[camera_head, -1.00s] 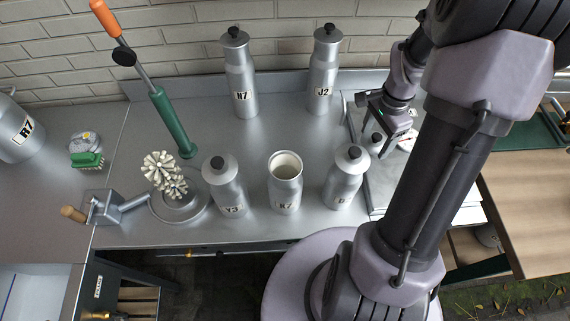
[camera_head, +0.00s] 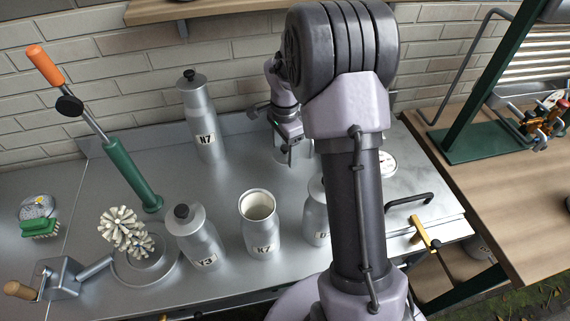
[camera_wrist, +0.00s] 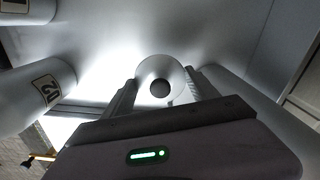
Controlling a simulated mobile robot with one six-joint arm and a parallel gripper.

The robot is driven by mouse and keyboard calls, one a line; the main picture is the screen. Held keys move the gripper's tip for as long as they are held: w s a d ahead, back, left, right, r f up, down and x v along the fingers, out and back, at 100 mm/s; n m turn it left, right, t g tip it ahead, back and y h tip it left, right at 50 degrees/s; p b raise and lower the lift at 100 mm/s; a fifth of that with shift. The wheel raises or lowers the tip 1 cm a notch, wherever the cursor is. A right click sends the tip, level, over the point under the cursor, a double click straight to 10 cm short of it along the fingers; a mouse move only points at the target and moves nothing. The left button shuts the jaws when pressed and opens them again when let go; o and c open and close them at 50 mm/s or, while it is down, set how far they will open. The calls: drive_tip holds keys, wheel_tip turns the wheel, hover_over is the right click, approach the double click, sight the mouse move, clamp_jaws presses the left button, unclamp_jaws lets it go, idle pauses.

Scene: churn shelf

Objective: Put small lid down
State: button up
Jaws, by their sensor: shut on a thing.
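My gripper (camera_head: 291,150) is over the back part of the steel worktop, behind the open can. In the wrist view my gripper (camera_wrist: 160,92) is shut on the small lid (camera_wrist: 160,88), a pale round disc with a dark knob, held between the two fingers. The lid cannot be made out clearly in the head view. The open can (camera_head: 258,222), its label ending in 7, stands upright at the front of the worktop with its mouth uncovered. The gap between the lid and the surface below cannot be judged.
Lidded can Y3 (camera_head: 195,238) stands left of the open can, and N7 (camera_head: 199,115) at the back. Another can (camera_head: 316,215) is partly hidden by my arm. J2 (camera_wrist: 40,92) shows close by in the wrist view.

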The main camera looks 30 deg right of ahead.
drive_tip(key=shift+d+f+b, duration=0.1)
drive_tip(key=shift+f+b, duration=1.1)
drive_tip(key=shift+f, duration=1.7)
drive_tip(key=o, duration=1.4)
wheel_tip(320, 180, up, 12)
drive_tip(key=p, duration=0.4)
drive_tip(key=shift+p, duration=0.4)
wheel_tip(320, 180, up, 6)
drive_tip(key=n+t, duration=0.1)
drive_tip(key=n, duration=0.1)
hover_over(285, 169)
drive_tip(key=s+a, duration=0.2)
drive_tip(key=a, duration=0.1)
drive_tip(key=s+a+r+n+t, duration=0.1)
drive_tip(key=s+a+r+n, duration=0.15)
drive_tip(key=a+r, duration=0.2)
drive_tip(key=s+a+r+n+t, duration=0.1)
drive_tip(key=s+a+n, duration=0.2)
drive_tip(key=s, duration=0.3)
drive_tip(key=s+a+r+n+t+y, duration=0.1)
drive_tip(key=s+a+r+n, duration=0.1)
drive_tip(key=s+a, duration=0.2)
drive_tip(key=s+a+r+n+t+y, duration=0.1)
drive_tip(key=s+a+r+n, duration=0.1)
drive_tip(key=s, duration=0.7)
drive_tip(key=shift+s+a+n+t, duration=0.2)
drive_tip(key=shift+a+n+t, duration=0.2)
drive_tip(key=shift+a+n, duration=0.45)
